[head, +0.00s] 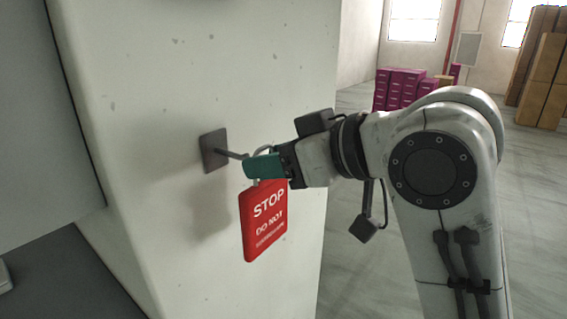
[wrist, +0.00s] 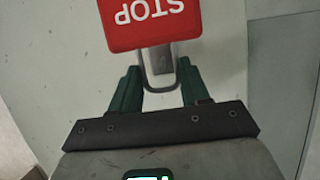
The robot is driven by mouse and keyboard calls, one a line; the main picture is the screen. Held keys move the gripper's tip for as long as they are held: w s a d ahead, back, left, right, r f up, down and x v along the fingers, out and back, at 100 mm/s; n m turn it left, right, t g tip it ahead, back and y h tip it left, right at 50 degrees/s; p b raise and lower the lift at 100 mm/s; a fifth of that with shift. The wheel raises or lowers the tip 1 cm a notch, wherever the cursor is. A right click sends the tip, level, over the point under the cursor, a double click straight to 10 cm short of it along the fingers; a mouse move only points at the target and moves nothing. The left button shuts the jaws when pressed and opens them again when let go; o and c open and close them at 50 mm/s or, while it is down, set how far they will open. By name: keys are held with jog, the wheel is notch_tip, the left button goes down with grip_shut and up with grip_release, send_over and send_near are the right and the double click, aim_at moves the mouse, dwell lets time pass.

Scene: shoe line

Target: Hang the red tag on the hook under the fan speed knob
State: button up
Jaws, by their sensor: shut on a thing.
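The red tag (head: 263,222) with white STOP lettering hangs below my gripper (head: 262,165) in the head view, in front of a pale panel. Its pale metal loop (wrist: 160,80) lies between my green fingers in the wrist view, where the tag (wrist: 150,24) appears upside down. My gripper (wrist: 159,72) is shut on the tag at this loop. The dark hook (head: 214,151), a square plate with a short rod, is on the panel just left of my fingers. The rod's tip is close to the loop; I cannot tell whether it passes through. I see no fan speed knob.
The pale panel (head: 170,60) fills the left and middle of the head view, with a right edge behind my gripper. Open floor (head: 360,275) lies to the right. Purple boxes (head: 400,90) and brown cartons (head: 542,75) stand far back.

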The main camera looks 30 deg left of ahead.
aim_at(238, 158)
jog(key=shift+w+a+f+b, duration=0.15)
jog(key=shift+a+b, duration=0.15)
jog(key=shift+a, duration=1.2)
jog(key=shift+w+a+f+b, duration=0.1)
jog(key=shift+a+b, duration=0.2)
jog(key=shift+a, duration=1.15)
jog(key=shift+a+f, duration=0.5)
jog(key=shift+a, duration=0.05)
jog(key=shift+f, duration=0.1)
jog(key=o, duration=1.2)
jog(key=shift+c, duration=0.2)
jog(key=v, duration=1)
jog(key=shift+d+b, duration=0.4)
